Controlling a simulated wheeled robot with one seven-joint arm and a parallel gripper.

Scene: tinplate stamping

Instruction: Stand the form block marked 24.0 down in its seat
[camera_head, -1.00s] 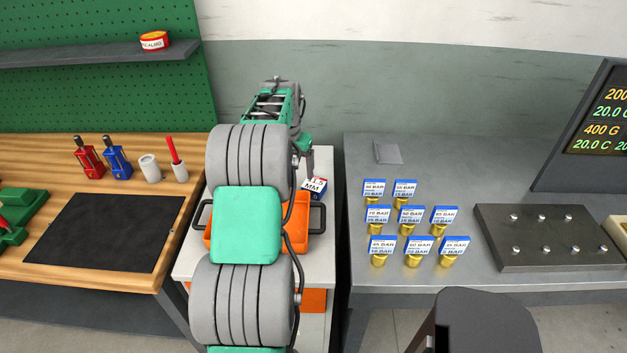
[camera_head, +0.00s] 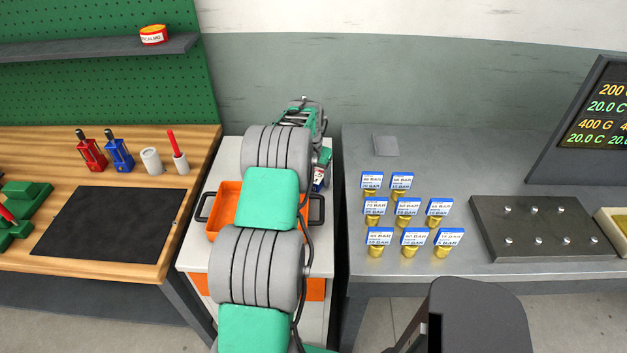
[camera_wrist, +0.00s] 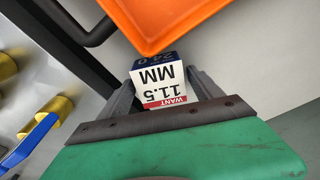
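In the head view the block (camera_head: 320,178) is partly hidden by my arm, beside the far right of an orange tray (camera_head: 224,208). I cannot make out its seat.
The tray stands on a pale cart (camera_head: 198,258) and has dark handles. To the right, a grey bench (camera_head: 420,271) carries several brass pieces with blue-and-white tags (camera_head: 408,207) and a dark pegged plate (camera_head: 545,228). To the left is a wooden bench (camera_head: 185,150) with a black mat (camera_head: 110,225).

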